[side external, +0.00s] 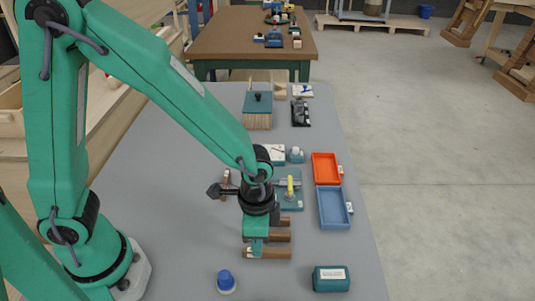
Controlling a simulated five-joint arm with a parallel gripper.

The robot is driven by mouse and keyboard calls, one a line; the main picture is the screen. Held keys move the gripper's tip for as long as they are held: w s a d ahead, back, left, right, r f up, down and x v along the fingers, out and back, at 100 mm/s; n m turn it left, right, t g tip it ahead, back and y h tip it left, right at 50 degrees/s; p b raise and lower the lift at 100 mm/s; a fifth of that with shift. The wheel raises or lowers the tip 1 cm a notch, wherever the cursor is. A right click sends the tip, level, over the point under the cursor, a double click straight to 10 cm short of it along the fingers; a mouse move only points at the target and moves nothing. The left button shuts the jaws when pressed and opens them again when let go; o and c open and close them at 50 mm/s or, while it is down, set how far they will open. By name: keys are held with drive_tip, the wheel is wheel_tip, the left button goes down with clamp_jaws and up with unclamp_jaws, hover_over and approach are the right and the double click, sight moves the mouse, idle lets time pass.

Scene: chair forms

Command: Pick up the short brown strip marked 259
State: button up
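Several short brown strips lie on the grey table below and beside my gripper (257,246): a near one (280,253), a middle one (280,237) and a far one (286,221). The near strip has a pale patch at its left end. Any number on the strips is too small to read, so I cannot tell which is 259. My gripper points down with its green fingers over the left parts of the near and middle strips. I cannot tell whether it touches them or how far its fingers are apart. Another small brown piece (226,178) shows left of my wrist.
An orange tray (326,168) and a blue tray (334,208) stand to the right. A dark green box (332,279) and a blue-capped item (226,281) are in front. A teal fixture with a yellow part (290,188) stands behind the strips. The table's left middle is clear.

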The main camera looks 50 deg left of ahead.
sight(267, 253)
drive_tip(key=shift+f, duration=1.75)
clamp_jaws()
